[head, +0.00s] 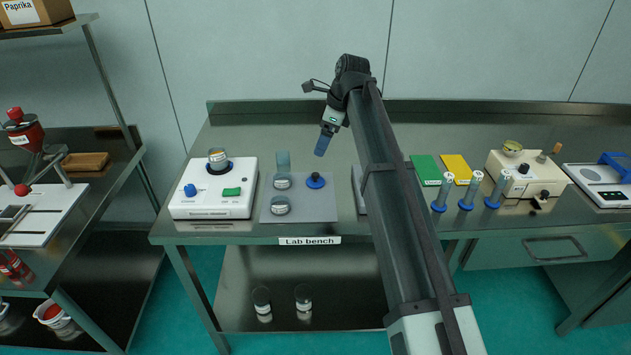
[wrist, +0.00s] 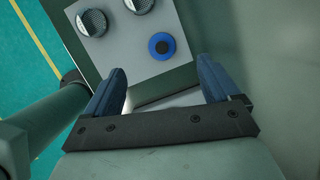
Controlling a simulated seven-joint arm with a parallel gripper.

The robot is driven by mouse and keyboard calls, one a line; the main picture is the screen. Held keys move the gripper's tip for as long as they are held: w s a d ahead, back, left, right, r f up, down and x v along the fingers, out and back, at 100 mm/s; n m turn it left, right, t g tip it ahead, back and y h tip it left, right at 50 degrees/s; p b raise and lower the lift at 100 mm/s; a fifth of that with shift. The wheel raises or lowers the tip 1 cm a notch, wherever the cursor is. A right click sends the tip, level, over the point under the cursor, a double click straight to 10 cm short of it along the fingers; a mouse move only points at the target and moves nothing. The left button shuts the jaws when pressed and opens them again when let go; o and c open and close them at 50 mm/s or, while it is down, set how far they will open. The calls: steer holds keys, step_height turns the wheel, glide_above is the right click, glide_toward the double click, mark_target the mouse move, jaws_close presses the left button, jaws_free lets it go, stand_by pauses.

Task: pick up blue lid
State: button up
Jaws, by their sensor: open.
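The blue lid (head: 315,181) is a round blue disc with a dark knob in its middle. It lies on a grey mat (head: 300,211) on the lab bench. In the wrist view the lid (wrist: 161,46) is ahead of the fingers, near the mat's edge. My gripper (head: 323,145) is above the bench, beyond the lid in the head view, and apart from it. In the wrist view my gripper (wrist: 165,85) has its two blue fingers spread, with nothing between them.
A white machine (head: 213,202) with a blue knob stands further left. Several blue-based tubes (head: 467,193) and green (head: 425,168) and yellow (head: 456,167) pads are right of my arm. The back of the bench is clear.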

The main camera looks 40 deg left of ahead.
mark_target(316, 174)
steer(key=shift+w+d+f+m+h, duration=0.15)
steer(key=shift+d+m, duration=0.1)
steer(key=shift+m, duration=0.25)
steer(key=shift+w+d+f+m+h, duration=0.1)
steer(key=shift+w+d+m+h, duration=0.1)
steer(key=shift+m, duration=0.3)
steer(key=x, duration=1.3)
steer(key=shift+w+a+f, duration=0.1)
steer(key=shift+a+f, duration=0.1)
steer(key=shift+f, duration=0.15)
steer(key=c, duration=1.1)
steer(key=shift+c, duration=0.2)
